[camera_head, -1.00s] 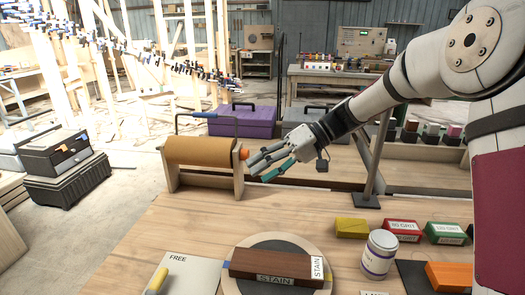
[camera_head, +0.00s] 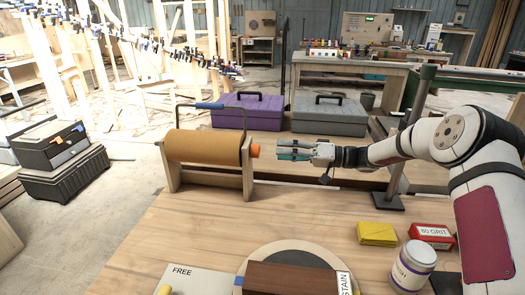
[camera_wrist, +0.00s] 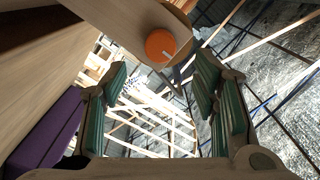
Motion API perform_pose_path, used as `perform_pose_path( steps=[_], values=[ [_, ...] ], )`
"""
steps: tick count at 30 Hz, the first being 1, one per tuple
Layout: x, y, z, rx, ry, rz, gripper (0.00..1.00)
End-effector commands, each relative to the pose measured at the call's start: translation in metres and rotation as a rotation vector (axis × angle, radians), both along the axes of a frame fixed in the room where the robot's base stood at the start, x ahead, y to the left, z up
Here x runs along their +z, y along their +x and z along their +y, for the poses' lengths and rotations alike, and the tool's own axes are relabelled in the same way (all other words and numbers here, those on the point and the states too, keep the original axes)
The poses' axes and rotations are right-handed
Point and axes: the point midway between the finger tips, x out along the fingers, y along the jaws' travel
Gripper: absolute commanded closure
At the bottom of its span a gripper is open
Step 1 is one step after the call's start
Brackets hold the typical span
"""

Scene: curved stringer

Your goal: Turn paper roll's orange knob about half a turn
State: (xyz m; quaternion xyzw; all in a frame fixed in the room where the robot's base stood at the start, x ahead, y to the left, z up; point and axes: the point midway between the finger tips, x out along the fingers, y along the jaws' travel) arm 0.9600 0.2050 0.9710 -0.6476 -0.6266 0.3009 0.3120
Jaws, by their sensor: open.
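The paper roll (camera_head: 203,147) is a brown cylinder on a wooden stand at the left of the bench. Its orange knob (camera_head: 254,151) sticks out at the right end. My gripper (camera_head: 280,150) is just to the right of the knob and points left at it, with a small gap. In the wrist view the orange knob (camera_wrist: 160,46), with a pale mark on its face, shows near the top, ahead of the spread green-padded fingers of my gripper (camera_wrist: 162,92). The fingers are open and empty.
A purple toolbox (camera_head: 246,111) and a grey toolbox (camera_head: 329,115) stand behind the roll. A dark upright post (camera_head: 405,150) stands right of my gripper. A yellow block (camera_head: 377,233), a red box (camera_head: 431,236) and a white can (camera_head: 412,266) are at the front right.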

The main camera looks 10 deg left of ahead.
Motion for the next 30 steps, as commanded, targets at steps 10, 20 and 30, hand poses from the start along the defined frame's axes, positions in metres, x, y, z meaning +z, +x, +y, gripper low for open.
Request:
perform_pose_path(
  steps=[10,20,30],
  values=[
    [0.0,0.001,0.059,0.002,-0.001,-0.001,0.46],
    [0.0,0.002,0.073,0.0,-0.002,0.0,0.46],
    [0.0,0.002,0.073,0.0,-0.001,0.0,0.87]
  ],
)
